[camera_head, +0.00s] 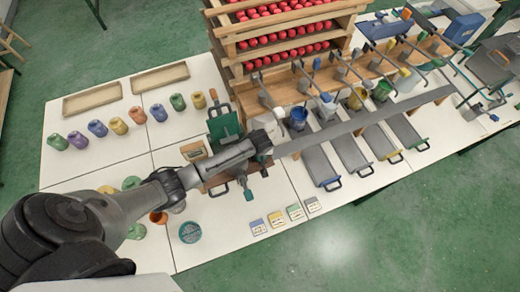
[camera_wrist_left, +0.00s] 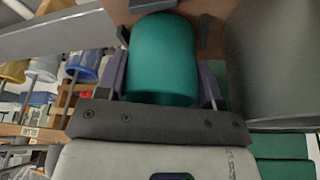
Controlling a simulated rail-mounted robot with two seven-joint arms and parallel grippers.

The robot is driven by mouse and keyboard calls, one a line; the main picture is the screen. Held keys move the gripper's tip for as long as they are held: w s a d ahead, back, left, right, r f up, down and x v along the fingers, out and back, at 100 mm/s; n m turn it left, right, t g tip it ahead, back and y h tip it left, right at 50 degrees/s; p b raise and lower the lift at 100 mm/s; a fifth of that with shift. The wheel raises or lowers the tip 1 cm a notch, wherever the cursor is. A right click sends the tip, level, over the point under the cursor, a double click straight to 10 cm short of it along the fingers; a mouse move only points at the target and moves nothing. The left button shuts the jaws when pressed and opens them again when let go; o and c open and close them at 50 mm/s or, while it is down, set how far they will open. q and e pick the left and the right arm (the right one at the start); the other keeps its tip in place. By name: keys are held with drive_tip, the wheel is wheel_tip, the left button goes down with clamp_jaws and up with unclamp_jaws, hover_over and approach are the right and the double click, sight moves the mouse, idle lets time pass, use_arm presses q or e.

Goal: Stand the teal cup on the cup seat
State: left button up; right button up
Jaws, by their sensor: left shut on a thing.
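The teal cup (camera_wrist_left: 162,60) fills the upper middle of the left wrist view, between the two fingers of my left gripper (camera_wrist_left: 165,85). The gripper is shut on it. In the head view my left gripper (camera_head: 262,145) is over the middle of the table, at the left end of a long grey bar; I cannot make out the cup there. A round teal piece (camera_head: 190,232) lies on the near white table. I cannot tell which thing is the cup seat. My right gripper is not in view.
A green panel (camera_head: 224,124) stands just behind my left gripper. The long grey bar (camera_head: 365,122) runs right from it, above several grey trays (camera_head: 318,160). Small cards (camera_head: 276,219) lie at the front edge. Several coloured pots (camera_head: 97,128) stand at the left.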

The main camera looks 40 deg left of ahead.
use_arm(q)
drive_tip(key=shift+f, duration=0.25)
drive_tip(key=o, duration=0.6)
drive_tip(key=shift+o, duration=0.2)
drive_tip(key=v, duration=1.2)
drive_tip(key=s+d+m, duration=0.1)
drive_tip(key=s+d, duration=0.1)
drive_tip(key=s, duration=0.2)
drive_tip(key=s+d+m+h, duration=0.1)
drive_tip(key=s+d+m, duration=0.1)
drive_tip(key=s, duration=0.3)
drive_tip(key=s+d+m, duration=0.2)
drive_tip(key=s, duration=0.2)
drive_tip(key=shift+s+f+h, duration=0.15)
drive_tip(key=shift+f+h, duration=0.25)
drive_tip(key=s+d+r+m+t, duration=0.1)
drive_tip(key=s+r+m, duration=0.3)
drive_tip(key=s, duration=0.8)
drive_tip(key=shift+r+m+h, duration=0.3)
drive_tip(key=shift+r+m, duration=0.1)
drive_tip(key=shift+m, duration=0.2)
